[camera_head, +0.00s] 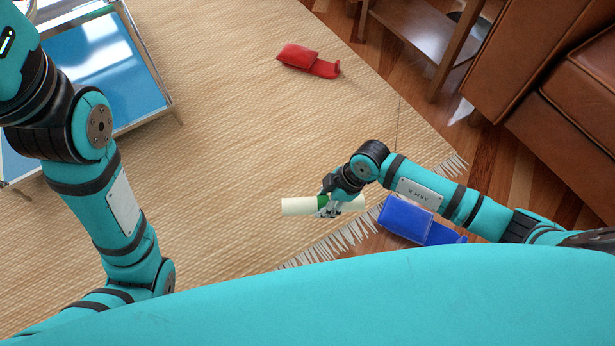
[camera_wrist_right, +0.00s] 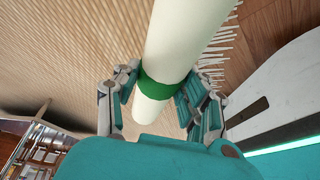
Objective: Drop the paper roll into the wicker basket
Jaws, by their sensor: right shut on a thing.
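The paper roll (camera_head: 298,206) is a cream-white tube with a green band around its middle. My right gripper (camera_head: 327,207) is shut on it at the band and holds it near the fringed edge of the rug. In the right wrist view the roll (camera_wrist_right: 183,40) runs between the two fingers of the right gripper (camera_wrist_right: 158,108), with the green band (camera_wrist_right: 157,91) between them. My left arm comes in at the left, but its gripper is out of view. I cannot make out a wicker basket for certain in either view.
A woven rug (camera_head: 230,130) covers most of the floor. A red object (camera_head: 308,61) and a blue object (camera_head: 408,221) lie on the floor. A blue-topped metal-framed table (camera_head: 95,70) stands at the left. A wooden stand (camera_head: 425,40) and brown leather seat (camera_head: 560,90) are at the right.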

